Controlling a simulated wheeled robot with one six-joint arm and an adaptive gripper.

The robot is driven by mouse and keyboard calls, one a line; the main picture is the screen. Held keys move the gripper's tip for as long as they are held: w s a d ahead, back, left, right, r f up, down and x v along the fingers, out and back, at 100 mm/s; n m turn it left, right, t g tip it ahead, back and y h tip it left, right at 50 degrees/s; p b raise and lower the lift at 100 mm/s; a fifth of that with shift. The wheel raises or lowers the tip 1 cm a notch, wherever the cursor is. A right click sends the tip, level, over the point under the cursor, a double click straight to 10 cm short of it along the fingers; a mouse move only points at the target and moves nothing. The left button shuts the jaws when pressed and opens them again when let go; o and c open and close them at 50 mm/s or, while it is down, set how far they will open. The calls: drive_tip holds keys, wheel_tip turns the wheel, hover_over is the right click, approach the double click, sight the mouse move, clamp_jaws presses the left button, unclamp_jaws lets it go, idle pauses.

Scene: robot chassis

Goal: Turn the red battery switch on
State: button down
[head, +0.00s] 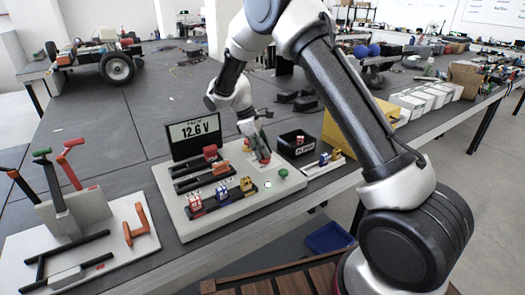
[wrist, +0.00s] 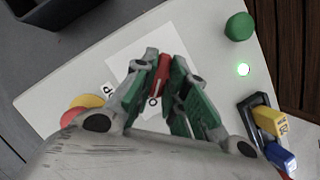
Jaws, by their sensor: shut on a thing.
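The red battery switch (wrist: 163,72) sits on a white label (wrist: 122,52) on the light panel. In the wrist view my gripper (wrist: 160,76) has its green-padded fingers on both sides of the red handle, closed on it. In the head view my gripper (head: 259,148) points down onto the panel (head: 236,203), and the switch is mostly hidden under it. A green light (wrist: 243,69) glows beside a green button (wrist: 239,27). The display (head: 194,131) reads 12.6 V.
Several coloured blocks (head: 222,193) stand in black holders on the panel. A black bin (head: 296,144) is just right of my gripper. A white board with red and green levers (head: 70,170) stands at the left. A yellow box (head: 350,128) is behind my arm.

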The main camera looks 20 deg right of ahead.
drive_tip(key=shift+s+d+f, duration=0.1)
drive_tip(key=shift+s+f, duration=0.15)
drive_tip(key=shift+f, duration=0.05)
drive_tip(key=c, duration=1.4)
unclamp_jaws()
drive_tip(key=shift+c, duration=0.2)
drive_tip(key=shift+w, duration=0.1)
drive_tip(key=shift+w+r, duration=0.1)
drive_tip(key=shift+r, duration=0.05)
drive_tip(key=shift+r, duration=0.25)
drive_tip(key=v, duration=1.1)
drive_tip(key=shift+r, duration=0.15)
drive_tip(key=shift+w, duration=0.1)
